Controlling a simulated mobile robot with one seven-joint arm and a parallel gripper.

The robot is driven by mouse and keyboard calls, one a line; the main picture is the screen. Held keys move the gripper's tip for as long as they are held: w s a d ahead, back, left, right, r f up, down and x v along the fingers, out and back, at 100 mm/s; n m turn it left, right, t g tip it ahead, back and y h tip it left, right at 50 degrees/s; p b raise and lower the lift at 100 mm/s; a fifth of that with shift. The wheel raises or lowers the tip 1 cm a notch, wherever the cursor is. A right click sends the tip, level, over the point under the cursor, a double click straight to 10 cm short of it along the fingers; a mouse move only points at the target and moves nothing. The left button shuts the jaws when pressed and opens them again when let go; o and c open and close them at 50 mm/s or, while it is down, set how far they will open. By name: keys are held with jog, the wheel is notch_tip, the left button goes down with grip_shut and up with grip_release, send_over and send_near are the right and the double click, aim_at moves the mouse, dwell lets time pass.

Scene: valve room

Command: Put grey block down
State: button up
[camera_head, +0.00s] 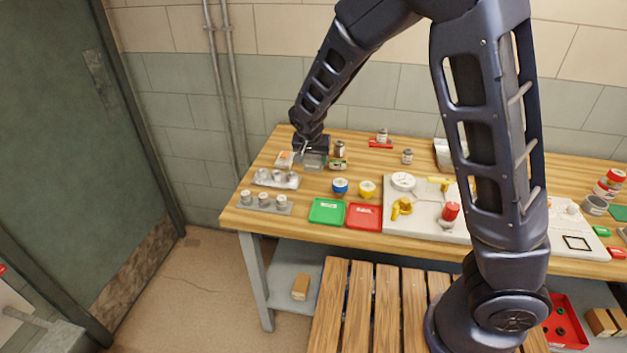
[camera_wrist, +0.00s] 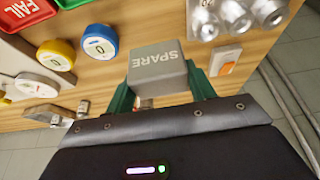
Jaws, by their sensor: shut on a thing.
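The grey block (camera_wrist: 157,68) has "SPARE" printed on its face and sits between the two green fingers of my gripper (camera_wrist: 160,82) in the wrist view. My gripper is shut on it. In the head view my gripper (camera_head: 311,151) is over the back left part of the wooden workbench (camera_head: 310,184), and the grey block (camera_head: 314,162) shows just below it. I cannot tell whether the block touches the bench top.
A small white box with an orange patch (camera_head: 285,159) stands close left of the block. Dark cans (camera_head: 339,149) stand close right. Grey holders with metal parts (camera_head: 277,179), blue (camera_head: 340,187) and yellow (camera_head: 367,190) pieces, and green (camera_head: 327,211) and red (camera_head: 364,216) trays lie nearer the front.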

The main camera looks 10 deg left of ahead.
jog(key=shift+f, duration=4.25)
jog(key=shift+f, duration=0.1)
jog(key=o, duration=1)
jog(key=v, duration=1.2)
